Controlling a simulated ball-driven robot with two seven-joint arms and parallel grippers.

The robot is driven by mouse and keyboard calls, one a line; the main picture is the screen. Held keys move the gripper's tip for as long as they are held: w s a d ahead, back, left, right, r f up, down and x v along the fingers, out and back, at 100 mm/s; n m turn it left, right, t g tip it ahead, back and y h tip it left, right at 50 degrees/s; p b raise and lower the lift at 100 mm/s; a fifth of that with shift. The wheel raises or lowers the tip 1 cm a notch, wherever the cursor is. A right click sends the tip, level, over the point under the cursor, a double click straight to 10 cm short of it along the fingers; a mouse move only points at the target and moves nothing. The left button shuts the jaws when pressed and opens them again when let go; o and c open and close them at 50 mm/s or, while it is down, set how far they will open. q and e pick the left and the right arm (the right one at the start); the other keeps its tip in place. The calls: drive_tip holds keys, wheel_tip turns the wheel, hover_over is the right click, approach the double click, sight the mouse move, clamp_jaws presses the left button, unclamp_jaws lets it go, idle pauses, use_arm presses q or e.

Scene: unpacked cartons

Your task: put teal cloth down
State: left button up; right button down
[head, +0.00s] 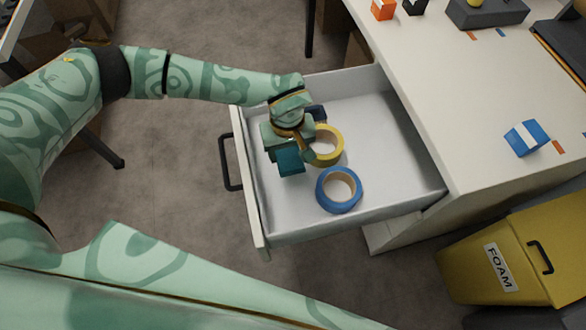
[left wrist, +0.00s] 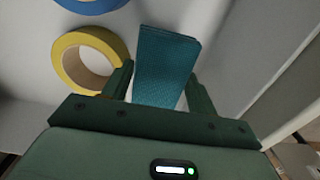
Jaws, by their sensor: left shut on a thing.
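The teal cloth (head: 290,161) is a small folded block in the head view, over the inside of the open drawer near its front panel. It also shows in the left wrist view (left wrist: 165,65), standing out between the two fingers. My left gripper (head: 285,145) is shut on the cloth, with its fingers on either side of it in the left wrist view (left wrist: 160,88). Whether the cloth touches the drawer floor I cannot tell. My right gripper is in neither view.
The white drawer (head: 390,165) is pulled out from the desk. Inside lie a yellow tape roll (head: 329,146) and a blue tape roll (head: 338,190), close beside the gripper. The drawer's right part is clear. A yellow bin (head: 470,265) marked FOAM stands at the lower right.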

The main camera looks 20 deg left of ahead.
sight(289, 160)
use_arm(q)
drive_tip(key=shift+s+d+f+b, duration=0.15)
drive_tip(key=shift+s+d+f, duration=0.1)
drive_tip(key=shift+s+f, duration=0.3)
drive_tip(key=shift+s+d+f+b, duration=0.2)
drive_tip(key=shift+s+f, duration=0.1)
drive_tip(key=shift+f, duration=0.4)
drive_tip(key=f, duration=0.1)
drive_tip(key=f+b, duration=0.1)
drive_tip(key=f, duration=0.1)
drive_tip(key=shift+s+d+f, duration=0.15)
drive_tip(key=shift+s+f, duration=0.15)
drive_tip(key=shift+f, duration=0.05)
drive_tip(key=shift+w+f, duration=0.1)
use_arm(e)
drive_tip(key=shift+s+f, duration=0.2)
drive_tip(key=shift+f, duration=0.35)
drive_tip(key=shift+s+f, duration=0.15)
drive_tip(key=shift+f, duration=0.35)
use_arm(q)
drive_tip(key=o, duration=0.9)
wheel_tip(289, 160, up, 12)
drive_tip(key=p, duration=0.4)
drive_tip(key=shift+r+p, duration=0.2)
drive_tip(key=shift+p, duration=0.1)
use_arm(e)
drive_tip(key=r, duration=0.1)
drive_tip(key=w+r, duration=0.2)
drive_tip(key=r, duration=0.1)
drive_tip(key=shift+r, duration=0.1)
